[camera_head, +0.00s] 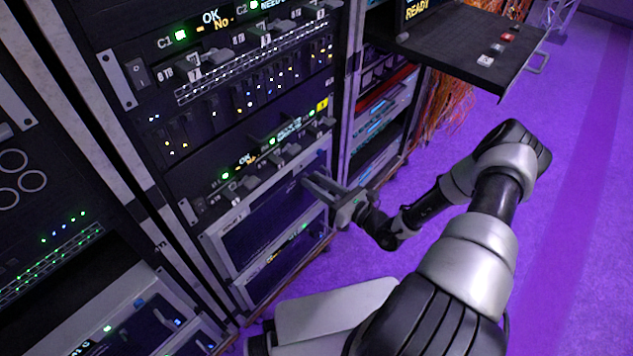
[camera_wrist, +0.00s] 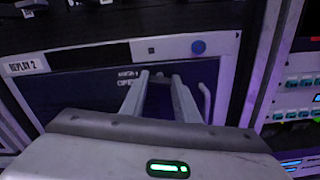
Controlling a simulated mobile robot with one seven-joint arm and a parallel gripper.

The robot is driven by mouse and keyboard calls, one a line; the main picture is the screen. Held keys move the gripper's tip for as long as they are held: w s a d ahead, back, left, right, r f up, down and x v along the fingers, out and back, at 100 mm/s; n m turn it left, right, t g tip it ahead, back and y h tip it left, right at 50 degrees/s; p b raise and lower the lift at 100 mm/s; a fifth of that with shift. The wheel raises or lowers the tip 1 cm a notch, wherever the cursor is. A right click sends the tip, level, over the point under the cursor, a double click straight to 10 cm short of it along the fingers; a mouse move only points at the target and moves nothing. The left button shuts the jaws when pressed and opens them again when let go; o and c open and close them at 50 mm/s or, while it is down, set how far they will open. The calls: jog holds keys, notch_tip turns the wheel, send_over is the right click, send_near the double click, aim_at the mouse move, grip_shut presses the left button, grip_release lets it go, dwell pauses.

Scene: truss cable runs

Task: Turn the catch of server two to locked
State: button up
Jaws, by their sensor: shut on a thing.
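The server unit labelled "REPLAY 2" (camera_wrist: 100,57) fills the upper middle of the wrist view. It has a pale frame and a dark blue front, with small text that seems to end in "OPEN" (camera_wrist: 127,83). In the head view it appears to be the pale-framed unit (camera_head: 236,219) low in the middle rack. My gripper (camera_wrist: 160,77) is at the right part of this front, its fingers shut on a small dark piece, seemingly the catch (camera_wrist: 159,82). The fingers mostly hide it, so its angle cannot be told. In the head view my gripper (camera_head: 309,183) reaches the rack from the right.
A similar unit (camera_head: 285,262) sits just below. Above are black panels with protruding levers (camera_head: 275,158). A blue round button (camera_wrist: 198,47) and a pale handle (camera_wrist: 205,102) are close to the fingers. A pull-out shelf (camera_head: 465,45) juts out at upper right; purple floor is free at right.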

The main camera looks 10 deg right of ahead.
jog(key=m, duration=1.2)
jog(key=shift+m, duration=1.7)
jog(key=o, duration=1)
jog(key=shift+o, duration=0.2)
jog(key=p+v, duration=0.2)
jog(key=v, duration=1.5)
jog(key=shift+s, duration=0.15)
